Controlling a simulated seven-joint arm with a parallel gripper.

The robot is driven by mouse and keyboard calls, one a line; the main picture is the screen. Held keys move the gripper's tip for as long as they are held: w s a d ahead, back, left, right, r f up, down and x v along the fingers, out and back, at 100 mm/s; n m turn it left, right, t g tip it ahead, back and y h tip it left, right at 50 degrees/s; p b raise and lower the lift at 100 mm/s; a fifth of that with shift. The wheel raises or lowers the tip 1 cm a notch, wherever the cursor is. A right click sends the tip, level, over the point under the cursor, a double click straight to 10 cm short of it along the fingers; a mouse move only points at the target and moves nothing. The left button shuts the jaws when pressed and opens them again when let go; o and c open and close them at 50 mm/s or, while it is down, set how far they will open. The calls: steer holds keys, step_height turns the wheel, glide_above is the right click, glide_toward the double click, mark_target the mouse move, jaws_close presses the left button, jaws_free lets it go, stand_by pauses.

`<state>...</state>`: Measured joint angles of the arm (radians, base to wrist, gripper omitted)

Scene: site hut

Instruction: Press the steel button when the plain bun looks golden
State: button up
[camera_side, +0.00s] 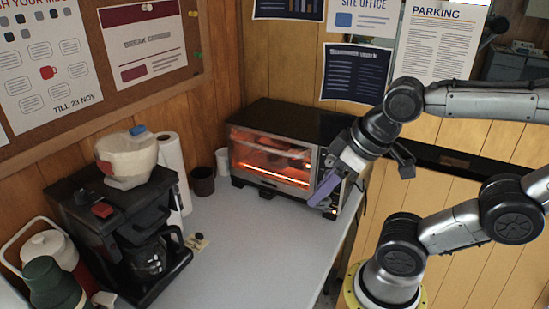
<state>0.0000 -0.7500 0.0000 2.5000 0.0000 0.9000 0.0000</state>
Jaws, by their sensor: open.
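A black and steel toaster oven (271,192) stands at the back of the counter with its heating elements glowing orange. Behind its glass door (270,157) I see brownish, orange-lit shapes; I cannot tell which is the plain bun or how golden it is. My gripper (358,187) is open at the oven's right front. A purple finger-like part (324,187) reaches down over the oven's control panel (330,208). The steel button cannot be made out there; my gripper covers part of the panel. I cannot tell whether the gripper touches the oven.
A black coffee maker (120,225) stands at the left, with paper towels (173,165) behind it. A dark mug (203,181) and a white cup (223,160) stand left of the oven. A green flask (50,283) is at the front left. The counter's middle (235,250) is clear.

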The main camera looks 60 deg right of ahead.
jaws_close()
stand_by(0.3)
stand_by(1.6)
